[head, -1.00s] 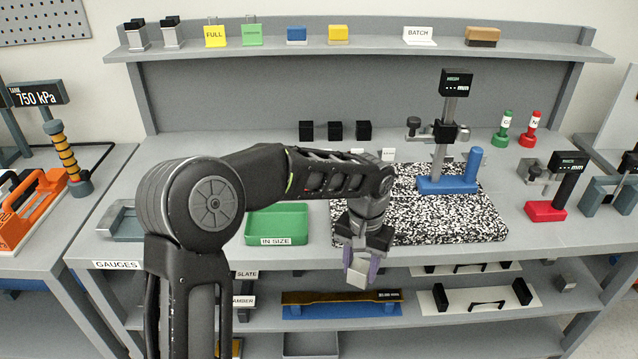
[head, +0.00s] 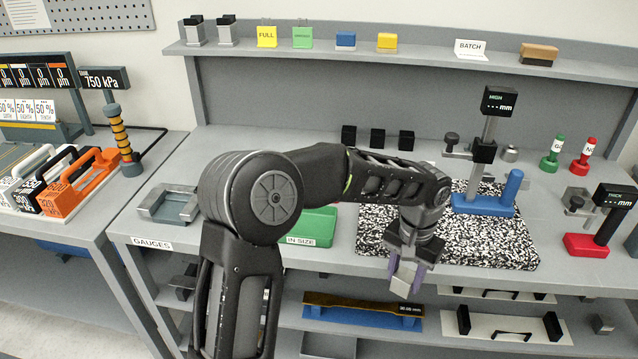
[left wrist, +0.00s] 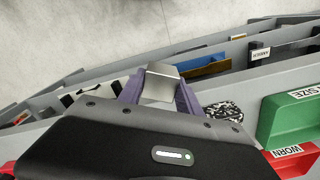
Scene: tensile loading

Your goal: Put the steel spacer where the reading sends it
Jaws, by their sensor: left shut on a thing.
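The steel spacer (head: 402,281), a plain grey metal block, is gripped between the purple-padded fingers of my left gripper (head: 408,268). The gripper hangs in front of the bench's front edge, clear of the bench top. In the left wrist view the spacer (left wrist: 160,84) shows between both fingers. The height gauge (head: 484,204) has a blue base, and its screen (head: 499,101) shows dashes and "mm". The green IN SIZE tray (head: 313,226) is partly behind my arm. A red tray marked WORN (left wrist: 301,157) shows in the left wrist view. My right gripper is not in view.
A speckled mat (head: 378,232) lies on the bench. A red-based gauge (head: 587,244) stands at right, and a grey tray (head: 168,207) at left. Green (head: 552,155) and red (head: 584,156) stamps stand at the back. The lower shelf holds gauges.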

